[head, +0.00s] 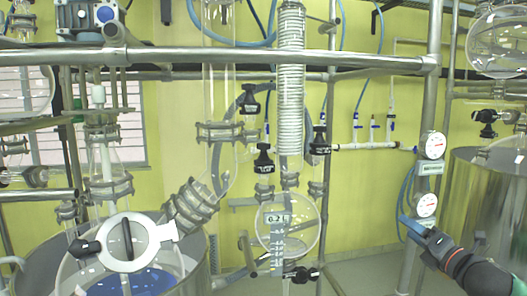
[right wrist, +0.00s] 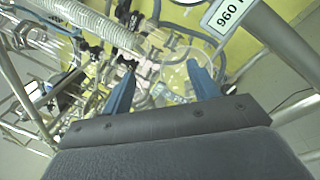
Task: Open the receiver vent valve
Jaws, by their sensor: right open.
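The round glass receiver (head: 288,228), marked 0.2 L, hangs in the middle of the head view. Black-handled valves sit around it: one above left (head: 264,160), one above right (head: 319,142), one higher up (head: 250,100) and one at its bottom outlet (head: 302,274). No label shows which is the vent valve. My right gripper (head: 412,228) is at the lower right, in front of the gauge post and well apart from the receiver. In the right wrist view, its blue fingers (right wrist: 162,85) are spread and empty, with the receiver (right wrist: 176,72) visible beyond them. My left gripper is out of view.
A steel post with two round gauges (head: 432,145) stands at the right. A horizontal steel rail (head: 300,58) crosses above. A reactor vessel with a round lid clamp (head: 128,242) stands at left. A steel drum (head: 490,200) is at far right.

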